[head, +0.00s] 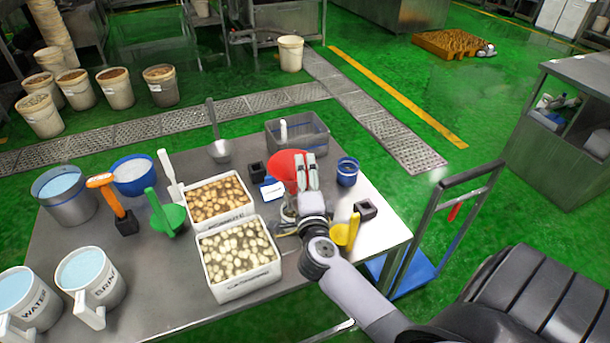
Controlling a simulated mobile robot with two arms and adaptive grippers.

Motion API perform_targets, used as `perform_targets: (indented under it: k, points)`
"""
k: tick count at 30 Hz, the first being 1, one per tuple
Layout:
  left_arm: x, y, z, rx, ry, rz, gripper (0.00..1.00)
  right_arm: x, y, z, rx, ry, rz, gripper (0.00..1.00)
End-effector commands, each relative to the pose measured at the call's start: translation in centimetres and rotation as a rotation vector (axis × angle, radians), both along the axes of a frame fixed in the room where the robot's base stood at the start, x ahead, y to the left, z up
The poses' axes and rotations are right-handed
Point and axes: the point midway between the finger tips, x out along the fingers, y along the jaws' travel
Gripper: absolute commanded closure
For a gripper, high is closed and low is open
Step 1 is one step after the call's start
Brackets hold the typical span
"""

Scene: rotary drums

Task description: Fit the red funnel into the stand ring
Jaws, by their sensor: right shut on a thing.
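The red funnel (284,166) is at the back right part of the steel table, with its wide mouth facing up. My right gripper (308,163) is shut on the funnel at its right side, and its fingers cover part of the rim. Below the funnel, beside my wrist, a small pale object (289,208) shows in part. I cannot tell whether it is the stand or the funnel's lower part. I cannot make out the stand ring; my gripper and the funnel may hide it. My left gripper is not in view.
On the steel table (170,285), two white tubs (247,285) stand left of my arm. A grey bin (320,142) is behind the funnel and a blue cup (347,171) to its right. A yellow scoop (345,232) and black block (366,209) lie near my wrist.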

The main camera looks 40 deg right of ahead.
Motion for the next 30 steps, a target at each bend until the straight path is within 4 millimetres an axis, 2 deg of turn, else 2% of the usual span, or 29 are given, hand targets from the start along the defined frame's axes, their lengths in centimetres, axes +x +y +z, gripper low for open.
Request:
perform_targets:
  k: [11,30]
  points:
    - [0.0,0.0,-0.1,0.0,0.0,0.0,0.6,0.0,0.0,-0.1,0.001,-0.001,0.0,0.7]
    - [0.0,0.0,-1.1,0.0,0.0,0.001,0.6,0.0,0.0,-1.7,-0.001,-0.001,0.001,0.7]
